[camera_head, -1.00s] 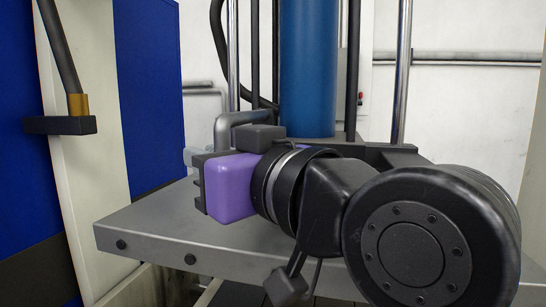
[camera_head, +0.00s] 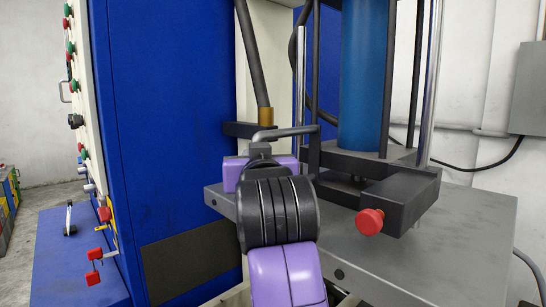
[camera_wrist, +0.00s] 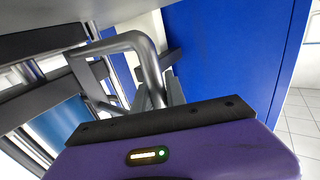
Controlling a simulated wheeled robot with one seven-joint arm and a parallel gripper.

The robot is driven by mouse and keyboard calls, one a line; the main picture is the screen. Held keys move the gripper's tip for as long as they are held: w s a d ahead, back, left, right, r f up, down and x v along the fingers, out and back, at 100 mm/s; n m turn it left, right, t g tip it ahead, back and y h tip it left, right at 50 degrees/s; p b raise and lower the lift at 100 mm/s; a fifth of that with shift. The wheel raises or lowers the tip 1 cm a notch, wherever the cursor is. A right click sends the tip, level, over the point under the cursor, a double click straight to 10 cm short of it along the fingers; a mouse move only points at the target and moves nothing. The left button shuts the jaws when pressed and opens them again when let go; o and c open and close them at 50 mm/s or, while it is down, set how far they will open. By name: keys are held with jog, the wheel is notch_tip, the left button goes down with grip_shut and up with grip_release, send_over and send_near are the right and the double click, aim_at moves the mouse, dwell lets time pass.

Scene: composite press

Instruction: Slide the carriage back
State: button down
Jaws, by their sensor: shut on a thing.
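The carriage appears to be the dark block (camera_head: 400,195) under the upright blue cylinder (camera_head: 363,75), on the grey metal plate (camera_head: 470,225). A grey bent handle (camera_head: 290,132) reaches left from near the block. It stands large in the wrist view (camera_wrist: 148,60), curving down towards my fingers. My purple and black gripper (camera_head: 262,142) is at the handle's left end, beside the plate's left edge, and is shut on the handle. The wrist view shows its purple body and black front bar; the fingertips are partly hidden there.
A tall blue cabinet (camera_head: 165,120) stands close on the left of my gripper. A dark hose (camera_head: 252,55) with a brass end hangs just behind it. A red knob (camera_head: 369,221) sticks out from the block's front. The plate's right part is clear.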

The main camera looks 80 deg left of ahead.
jog(key=shift+s+a+f, duration=0.1)
jog(key=shift+s+a, duration=0.2)
jog(key=shift+s, duration=0.25)
jog(key=c, duration=1.4)
grip_release()
jog(key=shift+o, duration=0.2)
jog(key=d+b, duration=0.2)
jog(key=d, duration=0.6)
